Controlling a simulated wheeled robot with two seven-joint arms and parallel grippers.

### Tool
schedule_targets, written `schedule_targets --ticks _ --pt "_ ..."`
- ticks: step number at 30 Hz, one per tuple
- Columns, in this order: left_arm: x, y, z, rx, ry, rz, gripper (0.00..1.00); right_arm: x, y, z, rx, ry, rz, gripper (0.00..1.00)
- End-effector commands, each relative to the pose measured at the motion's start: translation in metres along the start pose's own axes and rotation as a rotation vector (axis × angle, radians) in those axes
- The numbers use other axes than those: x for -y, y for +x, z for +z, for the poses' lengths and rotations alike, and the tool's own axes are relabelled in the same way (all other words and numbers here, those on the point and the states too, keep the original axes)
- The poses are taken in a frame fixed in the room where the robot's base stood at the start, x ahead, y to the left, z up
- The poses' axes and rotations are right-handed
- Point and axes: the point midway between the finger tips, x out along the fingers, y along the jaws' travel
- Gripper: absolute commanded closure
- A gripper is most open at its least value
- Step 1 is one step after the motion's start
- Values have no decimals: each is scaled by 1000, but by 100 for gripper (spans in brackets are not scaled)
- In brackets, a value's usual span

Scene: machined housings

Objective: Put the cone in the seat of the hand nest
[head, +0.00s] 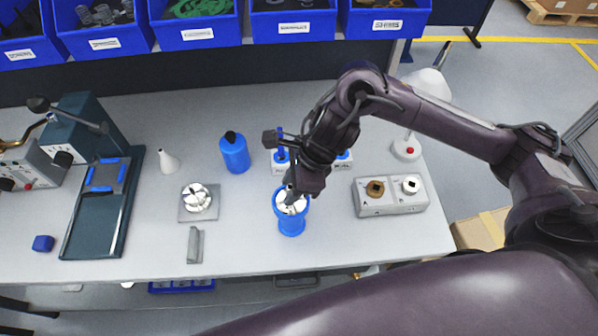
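A small white cone-shaped piece (169,162) stands on the grey bench, left of the middle, apart from my grippers. A blue, round-topped stand (291,226) with white pieces in its top is near the front middle; it may be the hand nest, but I cannot tell for sure. My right gripper (292,192) points down at the top of this stand. Its fingers are partly hidden and dark, so I cannot tell whether they are open or hold anything. My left gripper is not in view.
A white slotted part on a square plate (186,214), a grey block (195,245) and a blue bottle (235,154) stand near the cone. A grey two-place fixture (405,206) is right of the blue stand. Blue bins (197,35) line the back. A dark tray (92,228) is left.

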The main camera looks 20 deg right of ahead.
Motion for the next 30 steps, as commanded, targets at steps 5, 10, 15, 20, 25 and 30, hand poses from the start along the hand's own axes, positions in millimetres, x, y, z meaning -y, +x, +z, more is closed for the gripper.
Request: schedule_targets --ticks 5,10,15,20,25,30 --pt "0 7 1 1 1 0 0 3 -32 -1 -1 -4 -10 64" --pt "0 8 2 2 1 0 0 2 -65 -1 -2 -2 -9 64" --pt "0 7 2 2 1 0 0 1 -91 0 -1 -1 -6 64" --pt "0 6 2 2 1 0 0 1 -106 0 -1 1 -3 64" --pt "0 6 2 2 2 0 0 0 -112 0 -1 1 -1 64" --pt "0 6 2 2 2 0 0 0 -112 0 -1 1 0 64"
